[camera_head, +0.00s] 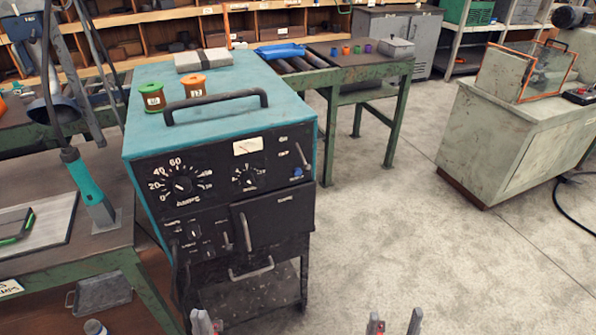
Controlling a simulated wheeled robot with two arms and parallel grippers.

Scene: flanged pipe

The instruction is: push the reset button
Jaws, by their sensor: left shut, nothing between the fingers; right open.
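A teal and black machine (218,215) stands left of centre, its dark front panel facing me. A small blue button (298,172) sits at the upper right of that panel, below a slanted lever; I cannot read its label. My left gripper (206,323) is at the bottom edge, shut and empty, low in front of the machine and apart from the button. My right gripper (394,323) is at the bottom edge further right, fingers spread and empty, over the floor. Only the fingertips of both show.
Dials, small knobs and a black handle (215,104) are on the machine, with a green spool (152,97) and an orange spool (195,87) on top. A workbench (75,250) stands left. A grey cabinet (510,140) stands right. Floor between is clear.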

